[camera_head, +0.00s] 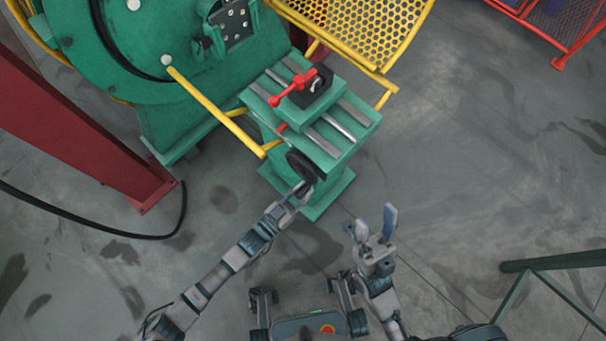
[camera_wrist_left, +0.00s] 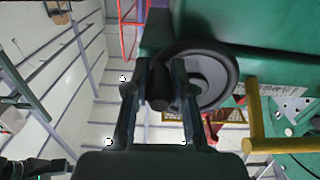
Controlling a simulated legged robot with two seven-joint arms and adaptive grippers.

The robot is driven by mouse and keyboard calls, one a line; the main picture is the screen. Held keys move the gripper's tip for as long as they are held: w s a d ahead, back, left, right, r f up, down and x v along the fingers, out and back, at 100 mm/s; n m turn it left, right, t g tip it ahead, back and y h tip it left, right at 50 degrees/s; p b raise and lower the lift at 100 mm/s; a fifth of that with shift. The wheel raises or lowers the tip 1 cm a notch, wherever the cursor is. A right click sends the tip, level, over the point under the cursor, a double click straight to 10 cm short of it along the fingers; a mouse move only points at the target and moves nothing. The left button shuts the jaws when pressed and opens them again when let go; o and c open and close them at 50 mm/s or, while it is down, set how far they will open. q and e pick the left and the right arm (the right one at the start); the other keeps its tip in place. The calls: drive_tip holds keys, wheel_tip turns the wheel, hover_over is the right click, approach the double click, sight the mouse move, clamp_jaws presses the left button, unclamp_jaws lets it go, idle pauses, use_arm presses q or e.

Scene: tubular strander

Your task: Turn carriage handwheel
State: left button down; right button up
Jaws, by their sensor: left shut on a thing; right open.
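The carriage handwheel (camera_head: 301,164) is a dark round wheel on the front end of the green carriage (camera_head: 318,145). In the left wrist view the handwheel (camera_wrist_left: 232,75) shows its black rim and grey hub. My left gripper (camera_head: 301,187) is at the wheel's near side. In the left wrist view my left gripper (camera_wrist_left: 163,85) has its fingers on either side of the wheel's dark handle (camera_wrist_left: 159,101) and is shut on it. The fingers partly hide the wheel's left side. My right gripper (camera_head: 374,222) is open and empty, apart from the machine, over the floor.
A red lever clamp (camera_head: 300,88) sits on top of the carriage. Yellow rails (camera_head: 215,110) and a yellow mesh guard (camera_head: 365,28) flank it. A red beam (camera_head: 80,130) stands left, and a green railing (camera_head: 555,262) lower right. The floor right of the carriage is clear.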

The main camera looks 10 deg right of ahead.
use_arm(q)
drive_tip(key=shift+w, duration=0.1)
idle(0.3)
drive_tip(key=c, duration=1.3)
unclamp_jaws()
drive_tip(key=shift+o, duration=0.2)
drive_tip(key=v, duration=1.2)
